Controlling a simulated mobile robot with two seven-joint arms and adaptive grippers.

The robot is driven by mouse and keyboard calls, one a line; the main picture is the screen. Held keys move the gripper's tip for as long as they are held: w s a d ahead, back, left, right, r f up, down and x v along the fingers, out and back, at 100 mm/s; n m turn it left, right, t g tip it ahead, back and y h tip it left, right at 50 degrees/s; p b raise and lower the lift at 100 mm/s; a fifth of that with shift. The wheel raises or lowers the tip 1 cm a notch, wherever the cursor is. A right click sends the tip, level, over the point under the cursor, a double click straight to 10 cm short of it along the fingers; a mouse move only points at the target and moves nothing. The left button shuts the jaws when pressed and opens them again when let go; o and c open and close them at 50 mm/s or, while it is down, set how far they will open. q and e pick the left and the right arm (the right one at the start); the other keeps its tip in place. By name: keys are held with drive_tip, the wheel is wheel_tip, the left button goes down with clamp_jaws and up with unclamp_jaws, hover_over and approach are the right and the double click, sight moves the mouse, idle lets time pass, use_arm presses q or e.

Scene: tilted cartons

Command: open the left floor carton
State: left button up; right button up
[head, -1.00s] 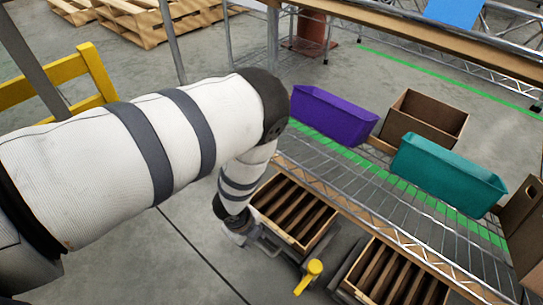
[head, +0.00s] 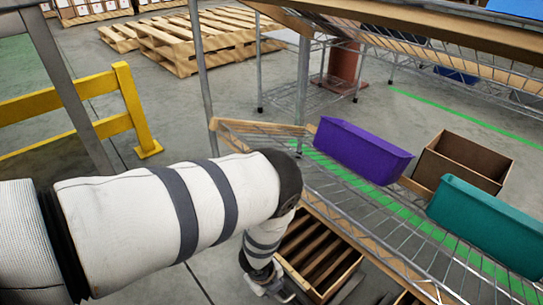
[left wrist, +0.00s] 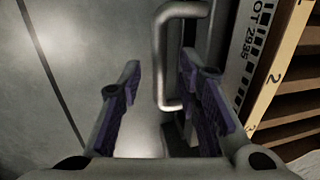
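The left floor carton (head: 320,255) is a wooden box with dark slats inside, on the floor under the rack in the head view. Its labelled side (left wrist: 262,60) shows at the right of the left wrist view. A bent metal handle (left wrist: 182,14) stands in front of a dark grey panel beside it. My left gripper (left wrist: 160,100) is open, its purple-padded fingers apart, with the handle's lower end between them; I cannot tell whether either finger touches it. In the head view the left gripper (head: 272,287) is small, at the carton's left end. My right gripper is not in view.
A wire rack shelf (head: 400,235) overhangs the carton. It holds a purple bin (head: 355,150), a brown box (head: 465,160) and a teal bin (head: 490,225). A yellow rail (head: 110,125) stands at the left. Pallets (head: 200,40) lie behind on open floor.

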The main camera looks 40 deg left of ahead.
use_arm(q)
clamp_jaws()
drive_tip(key=shift+s, duration=0.1)
drive_tip(key=shift+s+r+p, duration=0.1)
drive_tip(key=shift+s+p, duration=0.25)
drive_tip(key=shift+s, duration=0.05)
drive_tip(key=s+p, duration=0.2)
drive_tip(key=s, duration=0.4)
drive_tip(key=s+a+p, duration=0.1)
drive_tip(key=s+p, duration=0.1)
drive_tip(key=s, duration=0.4)
drive_tip(key=s+p, duration=0.3)
drive_tip(key=s, duration=0.3)
drive_tip(key=shift+s+a, duration=0.25)
drive_tip(key=shift+s, duration=0.75)
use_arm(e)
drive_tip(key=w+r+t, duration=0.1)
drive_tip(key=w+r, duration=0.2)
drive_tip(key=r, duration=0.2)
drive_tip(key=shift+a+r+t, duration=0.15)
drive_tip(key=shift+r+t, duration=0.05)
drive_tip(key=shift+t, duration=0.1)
